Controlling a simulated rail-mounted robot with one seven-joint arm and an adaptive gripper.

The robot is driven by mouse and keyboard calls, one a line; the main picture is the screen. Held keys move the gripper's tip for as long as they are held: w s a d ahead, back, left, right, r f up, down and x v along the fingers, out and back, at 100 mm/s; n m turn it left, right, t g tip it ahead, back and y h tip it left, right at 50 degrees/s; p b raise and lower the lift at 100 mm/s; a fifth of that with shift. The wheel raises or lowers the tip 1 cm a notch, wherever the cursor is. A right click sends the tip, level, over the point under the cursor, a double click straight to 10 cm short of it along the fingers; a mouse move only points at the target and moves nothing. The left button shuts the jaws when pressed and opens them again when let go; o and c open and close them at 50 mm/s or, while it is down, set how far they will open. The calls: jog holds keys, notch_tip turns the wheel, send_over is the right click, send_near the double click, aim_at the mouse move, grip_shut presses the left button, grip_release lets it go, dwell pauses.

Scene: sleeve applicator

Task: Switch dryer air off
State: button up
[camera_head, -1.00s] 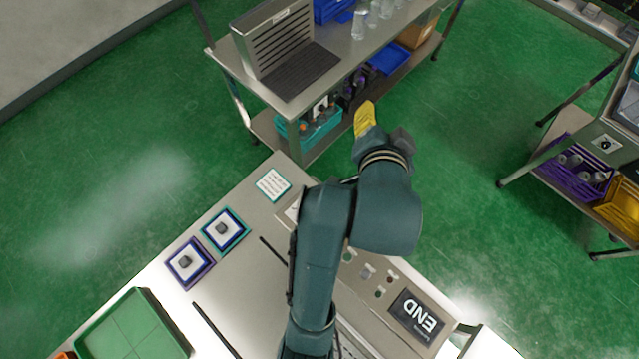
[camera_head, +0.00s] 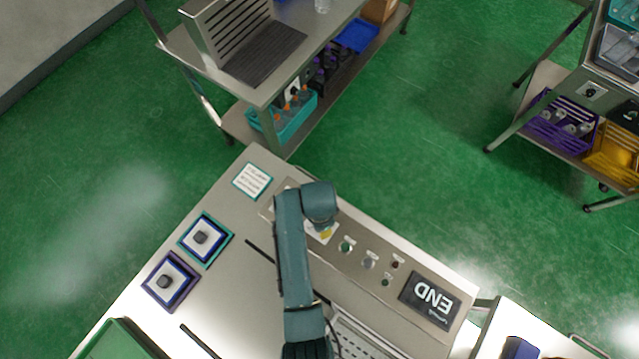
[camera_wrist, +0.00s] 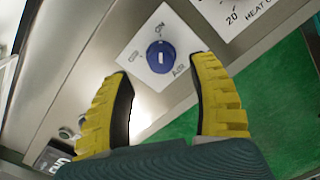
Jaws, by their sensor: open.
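The air switch is a round blue knob (camera_wrist: 161,57) with a short white mark, on a white plate (camera_wrist: 135,68) lettered OFF, ON and AIR. The mark lines up roughly with the ON lettering, above the knob in the wrist view. My gripper (camera_wrist: 163,66) is open, its two yellow fingers spread on either side of the knob in that view. The fingers look apart from it, and nothing is between them. In the head view my gripper (camera_head: 326,232) hangs over the control panel, where my arm hides the knob.
A heat control dial plate (camera_wrist: 225,12) is beside the air plate. A steel bench (camera_head: 262,92) stands behind, with green floor between.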

notch_tip(320, 180, down, 4)
jog(key=shift+f+b, duration=0.25)
jog(key=shift+b, duration=0.05)
jog(key=shift+c, duration=0.3)
grip_shut()
